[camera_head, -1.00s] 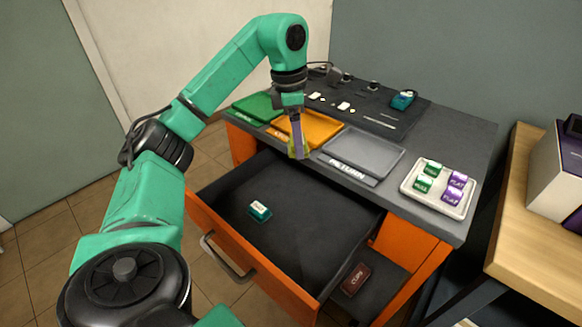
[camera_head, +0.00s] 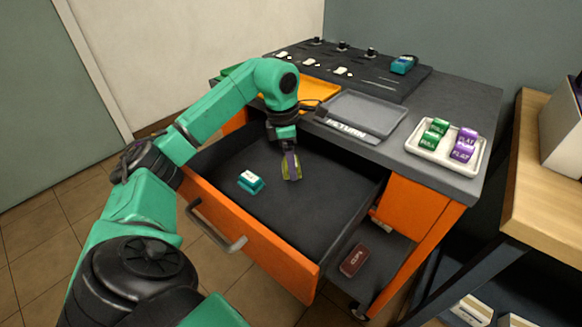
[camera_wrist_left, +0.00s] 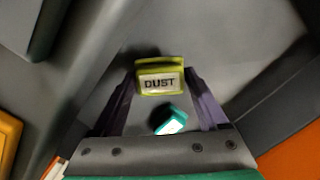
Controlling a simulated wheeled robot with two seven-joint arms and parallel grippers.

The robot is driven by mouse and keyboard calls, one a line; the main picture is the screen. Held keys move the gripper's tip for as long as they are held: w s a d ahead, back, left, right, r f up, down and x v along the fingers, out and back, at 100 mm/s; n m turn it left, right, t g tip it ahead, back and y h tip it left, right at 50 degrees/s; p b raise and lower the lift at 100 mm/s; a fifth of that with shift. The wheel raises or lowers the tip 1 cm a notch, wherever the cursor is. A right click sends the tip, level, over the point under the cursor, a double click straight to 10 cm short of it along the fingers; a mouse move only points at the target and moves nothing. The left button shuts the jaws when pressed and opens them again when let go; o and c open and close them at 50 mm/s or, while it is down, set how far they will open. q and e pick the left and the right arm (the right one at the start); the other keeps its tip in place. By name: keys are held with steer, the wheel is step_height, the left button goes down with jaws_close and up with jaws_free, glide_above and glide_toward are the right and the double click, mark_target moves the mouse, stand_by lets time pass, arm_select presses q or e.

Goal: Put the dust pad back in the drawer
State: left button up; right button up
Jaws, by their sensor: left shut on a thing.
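The dust pad (camera_wrist_left: 159,79) is a yellow-green block with a white label reading DUST. My left gripper (camera_head: 291,166) is shut on it and holds it inside the open drawer (camera_head: 330,222). In the head view the pad (camera_head: 291,171) shows between the fingertips, over the dark drawer floor; I cannot tell whether it touches the floor. The drawer is pulled out from an orange and grey bench. A teal block with a white label (camera_head: 251,181) lies in the drawer, to the left of the pad. My right gripper is not in view.
On the bench top are a grey RETURN tray (camera_head: 366,112), an orange tray (camera_head: 318,96) and a white tray (camera_head: 429,152) holding green and purple blocks. A dark red CLIPS box (camera_head: 354,260) sits on the lower shelf. Most of the drawer floor is clear.

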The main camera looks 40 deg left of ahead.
mark_target(285, 162)
arm_select(q)
steer(key=shift+f, duration=0.85)
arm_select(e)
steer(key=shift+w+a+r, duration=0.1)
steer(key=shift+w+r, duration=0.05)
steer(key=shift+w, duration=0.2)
arm_select(q)
steer(key=shift+f, duration=0.6)
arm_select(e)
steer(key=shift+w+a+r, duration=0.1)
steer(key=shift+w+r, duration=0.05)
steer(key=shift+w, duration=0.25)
arm_select(q)
steer(key=o, duration=1.2)
steer(key=shift+r, duration=0.2)
steer(key=r+p, duration=0.1)
steer(key=r, duration=0.3)
steer(key=r+p, duration=0.1)
steer(key=r, duration=0.3)
steer(key=s+a+r+p, duration=0.1)
steer(key=r, duration=0.3)
steer(key=shift+r, duration=0.4)
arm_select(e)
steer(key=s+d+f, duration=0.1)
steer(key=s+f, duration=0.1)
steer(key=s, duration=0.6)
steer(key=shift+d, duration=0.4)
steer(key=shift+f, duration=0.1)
